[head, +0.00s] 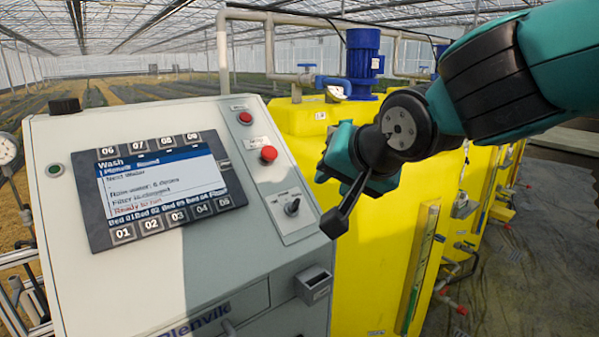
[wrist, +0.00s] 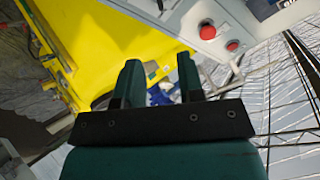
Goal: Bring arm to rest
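My gripper (head: 338,158) is raised in front of the yellow tank, to the right of the control panel. In the wrist view its two teal fingers (wrist: 158,85) stand apart with a clear gap and nothing held between them. My arm comes in from the upper right and is bent at the wrist. The gripper touches nothing that I can see; the fingertips are partly hidden in the head view.
The grey control cabinet (head: 120,290) with a lit screen (head: 160,185), red buttons (head: 268,154) and a black selector knob (head: 292,207) stands at left. The yellow tank (head: 365,275) carries a blue motor (head: 362,55). Dark floor (head: 540,270) lies open at right.

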